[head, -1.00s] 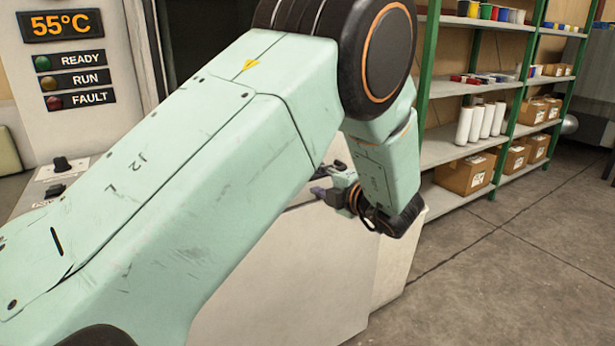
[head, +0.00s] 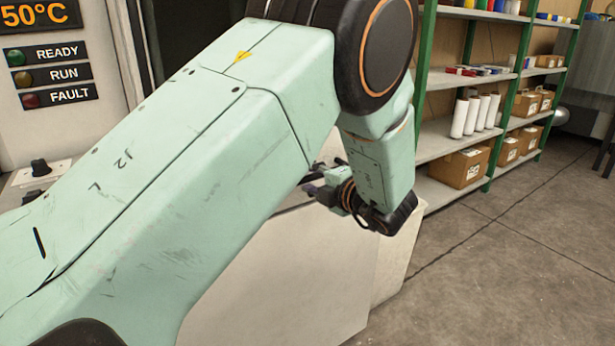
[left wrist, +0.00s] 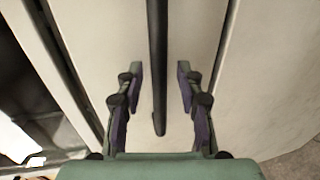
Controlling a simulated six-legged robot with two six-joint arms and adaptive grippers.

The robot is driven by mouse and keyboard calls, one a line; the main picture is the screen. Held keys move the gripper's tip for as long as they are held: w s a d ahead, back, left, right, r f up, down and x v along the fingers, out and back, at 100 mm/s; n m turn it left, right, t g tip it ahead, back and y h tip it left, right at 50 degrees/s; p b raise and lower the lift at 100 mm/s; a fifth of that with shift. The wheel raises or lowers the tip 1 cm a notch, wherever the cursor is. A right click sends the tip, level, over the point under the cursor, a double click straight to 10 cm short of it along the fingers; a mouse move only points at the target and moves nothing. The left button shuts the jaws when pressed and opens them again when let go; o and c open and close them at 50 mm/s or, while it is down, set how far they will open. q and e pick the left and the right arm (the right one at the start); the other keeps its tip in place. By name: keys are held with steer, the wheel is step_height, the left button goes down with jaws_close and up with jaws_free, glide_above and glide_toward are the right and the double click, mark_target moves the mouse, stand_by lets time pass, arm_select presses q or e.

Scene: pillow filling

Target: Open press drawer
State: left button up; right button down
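In the left wrist view, a dark bar handle (left wrist: 157,60) runs down a pale front panel (left wrist: 95,25), likely the press drawer. My left gripper (left wrist: 159,72) is open, with one finger on each side of the bar. Gaps show between the bar and both fingers. In the head view, my left gripper (head: 318,187) is small and partly hidden behind my left arm, beside a pale cabinet body (head: 300,270). The press control panel (head: 50,120) stands at the left with a 50°C display. My right gripper is not in view.
A green-framed shelf rack (head: 427,100) with cardboard boxes (head: 460,168), white rolls (head: 472,117) and small coloured items stands at the right. The concrete floor (head: 500,260) in front of it is clear. My left arm covers much of the head view.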

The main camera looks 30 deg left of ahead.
arm_select(q)
steer(key=shift+a, duration=0.25)
steer(key=shift+d, duration=0.1)
steer(key=shift+c, duration=0.8)
jaws_close()
